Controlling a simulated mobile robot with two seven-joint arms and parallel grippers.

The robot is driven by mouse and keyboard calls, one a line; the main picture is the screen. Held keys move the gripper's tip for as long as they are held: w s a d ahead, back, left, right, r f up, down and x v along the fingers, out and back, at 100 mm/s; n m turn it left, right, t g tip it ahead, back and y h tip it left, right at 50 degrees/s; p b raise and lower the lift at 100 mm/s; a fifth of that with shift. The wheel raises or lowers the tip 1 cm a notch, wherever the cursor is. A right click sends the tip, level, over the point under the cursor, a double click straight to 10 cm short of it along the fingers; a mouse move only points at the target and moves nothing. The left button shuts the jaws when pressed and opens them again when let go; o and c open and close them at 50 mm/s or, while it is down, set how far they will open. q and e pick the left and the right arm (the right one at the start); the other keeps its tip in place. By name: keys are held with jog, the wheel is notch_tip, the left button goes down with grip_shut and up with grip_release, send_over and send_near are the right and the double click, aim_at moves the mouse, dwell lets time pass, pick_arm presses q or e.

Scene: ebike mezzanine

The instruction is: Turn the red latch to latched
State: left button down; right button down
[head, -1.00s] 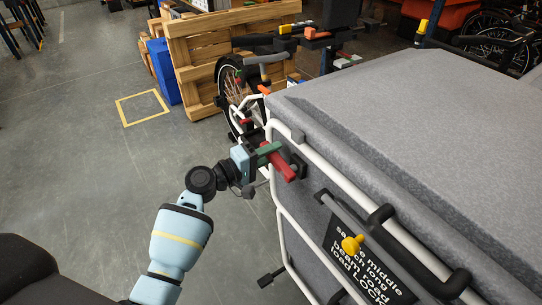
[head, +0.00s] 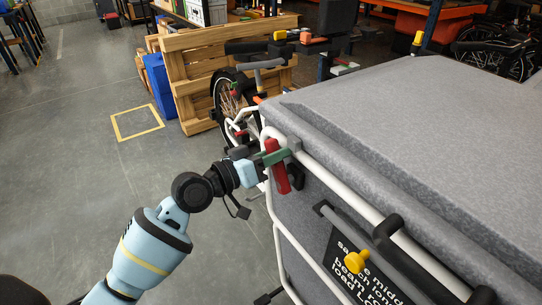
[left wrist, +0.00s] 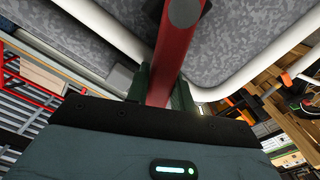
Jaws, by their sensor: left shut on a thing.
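The red latch (head: 280,178) is on the near left end of the grey box's side, beside the white tube frame. It stands steep in the head view, leaning slightly, its lower end to the right. My left gripper (head: 273,158), with green fingers, is shut on the red latch, across its middle. In the left wrist view the red latch (left wrist: 174,48) runs up from between the fingers (left wrist: 162,92). The fingers hide part of it. My right gripper is not in view.
The large grey box (head: 400,110) fills the right side, with a white tube frame (head: 345,188), black handle bars and a yellow knob (head: 356,259). A bicycle wheel (head: 228,95) and wooden pallet (head: 205,80) stand behind.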

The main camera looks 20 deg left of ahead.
pick_arm(q)
jog(key=m, duration=0.1)
jog(key=s+d+m, duration=0.1)
jog(key=m, duration=0.1)
jog(key=shift+s+d+r, duration=0.15)
jog(key=shift+d+r, duration=0.1)
jog(key=shift+r, duration=0.15)
jog(key=shift+s+d+m+p, duration=0.2)
jog(key=shift+d+m+p, duration=0.1)
jog(key=shift+m, duration=0.35)
jog(key=shift+s+d+m+p, duration=0.15)
jog(key=shift+s+d+m, duration=0.1)
jog(key=shift+m, duration=0.4)
jog(key=c, duration=1.2)
grip_release()
